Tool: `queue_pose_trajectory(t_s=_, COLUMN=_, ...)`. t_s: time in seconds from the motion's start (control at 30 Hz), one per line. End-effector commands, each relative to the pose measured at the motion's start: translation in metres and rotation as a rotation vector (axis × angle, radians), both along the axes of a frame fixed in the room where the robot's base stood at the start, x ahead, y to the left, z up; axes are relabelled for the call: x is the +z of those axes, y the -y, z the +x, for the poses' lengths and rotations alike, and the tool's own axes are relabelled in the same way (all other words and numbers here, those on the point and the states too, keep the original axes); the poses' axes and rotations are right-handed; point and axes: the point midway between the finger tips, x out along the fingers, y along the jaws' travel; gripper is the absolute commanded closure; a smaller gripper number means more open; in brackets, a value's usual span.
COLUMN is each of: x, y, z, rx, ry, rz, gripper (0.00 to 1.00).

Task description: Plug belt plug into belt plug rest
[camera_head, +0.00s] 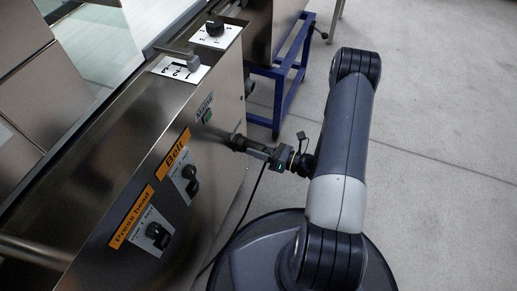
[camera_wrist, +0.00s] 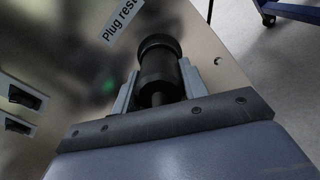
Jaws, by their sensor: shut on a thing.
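The belt plug (camera_wrist: 160,75) is a black cylinder held between the fingers of my gripper (camera_wrist: 158,98) in the wrist view. Its far end with a wide black collar (camera_wrist: 159,43) is at the steel panel, just below the "Plug rest" label (camera_wrist: 122,17). I cannot tell how far it is inserted, and the rest itself is mostly hidden behind it. In the head view my gripper (camera_head: 258,151) is shut on the plug, which meets the machine's side panel at the dark plug end (camera_head: 238,143). A black cable hangs down from it.
The steel machine panel (camera_head: 224,100) carries orange "Belt" (camera_head: 174,151) and "Press head" (camera_head: 131,217) labels with black knobs. Two more knobs sit on top. A blue wheeled frame (camera_head: 283,92) stands behind. Grey floor to the right is open.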

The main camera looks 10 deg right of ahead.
Motion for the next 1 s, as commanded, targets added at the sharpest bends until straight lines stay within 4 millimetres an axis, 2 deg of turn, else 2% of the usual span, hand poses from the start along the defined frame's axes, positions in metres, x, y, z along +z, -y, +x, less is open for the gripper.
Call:
queue_pose_trajectory(t_s=0.17, x=0.0003, y=0.0001, z=0.0000, rx=-0.001, ry=0.001, rz=0.000, gripper=0.86)
queue_pose_trajectory(t_s=0.2, x=0.0003, y=0.0001, z=0.0000, rx=-0.001, ry=0.001, rz=0.000, gripper=0.56)
queue_pose_trajectory(t_s=0.47, x=0.0001, y=0.0001, z=-0.0001, rx=0.000, ry=0.000, rz=0.000, gripper=0.35)
queue_pose_trajectory(t_s=0.63, x=0.0000, y=0.0001, z=-0.0002, rx=0.000, ry=0.000, rz=0.000, gripper=0.33)
queue_pose_trajectory(t_s=0.8, x=-0.0002, y=0.0001, z=-0.0002, rx=0.000, ry=0.000, rz=0.000, gripper=0.22)
queue_pose_trajectory(t_s=1.0, x=-0.0001, y=0.0001, z=-0.0002, rx=0.000, ry=0.000, rz=0.000, gripper=0.22)
